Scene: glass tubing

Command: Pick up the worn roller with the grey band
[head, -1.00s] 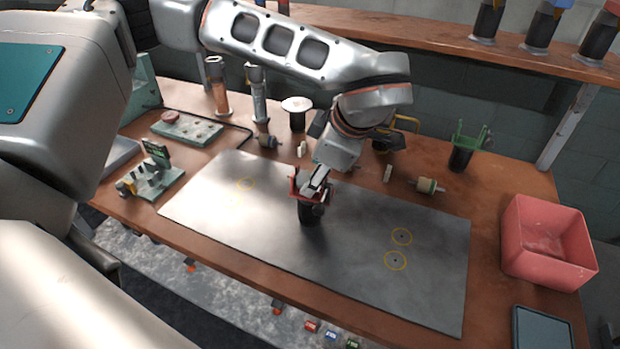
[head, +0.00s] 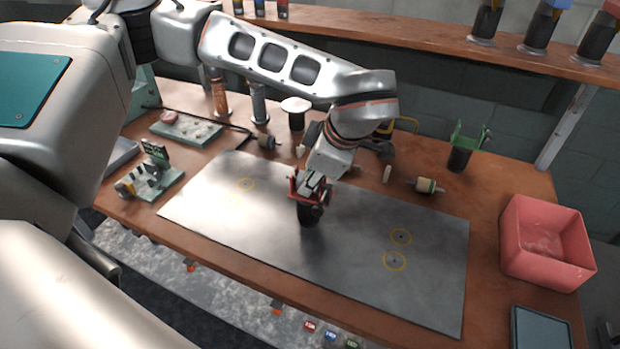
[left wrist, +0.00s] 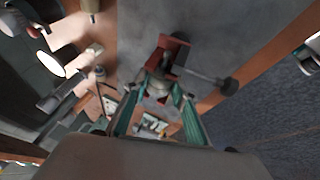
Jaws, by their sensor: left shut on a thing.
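My left gripper (head: 314,187) reaches down at a red cradle (head: 293,186) on a black post (head: 308,215) standing on the grey mat. In the left wrist view its two green fingers (left wrist: 158,95) are closed around a small pale roller-like piece (left wrist: 158,86), right beside the red cradle (left wrist: 170,52). Any grey band on that piece is too small and blurred to make out. Another roller (head: 425,186), tan and green with a metal shaft, lies on the table behind the mat. A dark roller (head: 267,142) lies at the back left. My right gripper is not in view.
The grey mat (head: 350,245) is mostly bare. A pink bin (head: 548,262) stands at the right, with a dark tray (head: 543,328) before it. A green fork stand (head: 461,153) is at the back right. A green fixture (head: 150,178) stands at the left.

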